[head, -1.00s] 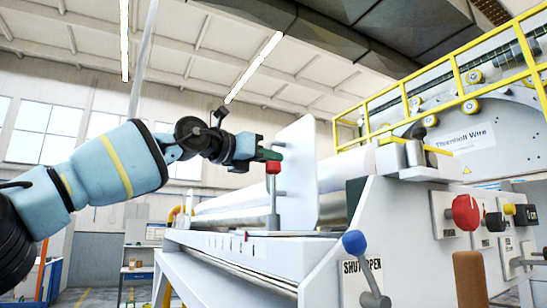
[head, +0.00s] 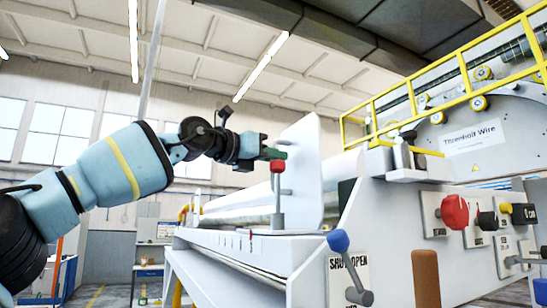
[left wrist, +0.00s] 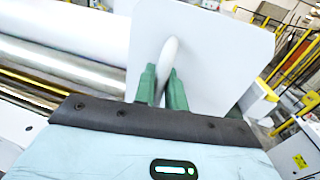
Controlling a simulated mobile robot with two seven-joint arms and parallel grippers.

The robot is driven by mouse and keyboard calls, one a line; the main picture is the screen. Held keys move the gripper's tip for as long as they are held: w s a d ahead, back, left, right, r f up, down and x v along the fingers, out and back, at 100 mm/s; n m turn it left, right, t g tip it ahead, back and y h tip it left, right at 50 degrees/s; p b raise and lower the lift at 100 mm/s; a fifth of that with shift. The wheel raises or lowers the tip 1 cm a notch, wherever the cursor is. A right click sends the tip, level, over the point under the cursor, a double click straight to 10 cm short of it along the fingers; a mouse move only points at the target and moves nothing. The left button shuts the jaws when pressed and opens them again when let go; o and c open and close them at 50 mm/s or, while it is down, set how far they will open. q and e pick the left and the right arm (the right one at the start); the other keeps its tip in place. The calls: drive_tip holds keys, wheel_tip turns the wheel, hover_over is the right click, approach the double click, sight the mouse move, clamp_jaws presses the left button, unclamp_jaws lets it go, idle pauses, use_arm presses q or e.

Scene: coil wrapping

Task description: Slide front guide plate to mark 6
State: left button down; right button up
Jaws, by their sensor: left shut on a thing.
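The front guide plate (head: 306,172) is a white upright panel standing on the machine's rail. It also fills the upper middle of the left wrist view (left wrist: 215,50). My left gripper (head: 274,154) has green fingers and is at the plate's left face. In the left wrist view the fingers (left wrist: 163,88) are shut on the plate's pale handle (left wrist: 168,55). A red-topped post (head: 277,190) stands just below the fingers. Small red marks show on the rail (head: 250,234), but their numbers are too small to read. My right gripper is not in view.
A blue-knobbed lever (head: 340,243) stands at the rail's near end beside a SHUT/OPEN label. A red knob (head: 454,212) and other controls are on the right panel. Long rollers (head: 240,208) run behind the rail. A yellow railing (head: 400,95) tops the machine.

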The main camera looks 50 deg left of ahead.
use_arm(q)
drive_tip(key=c, duration=1.8)
unclamp_jaws()
drive_tip(key=shift+d+f, duration=0.1)
drive_tip(key=shift+d, duration=0.1)
drive_tip(key=shift+o, duration=1.2)
drive_tip(key=shift+d, duration=0.1)
drive_tip(key=shift+s, duration=0.1)
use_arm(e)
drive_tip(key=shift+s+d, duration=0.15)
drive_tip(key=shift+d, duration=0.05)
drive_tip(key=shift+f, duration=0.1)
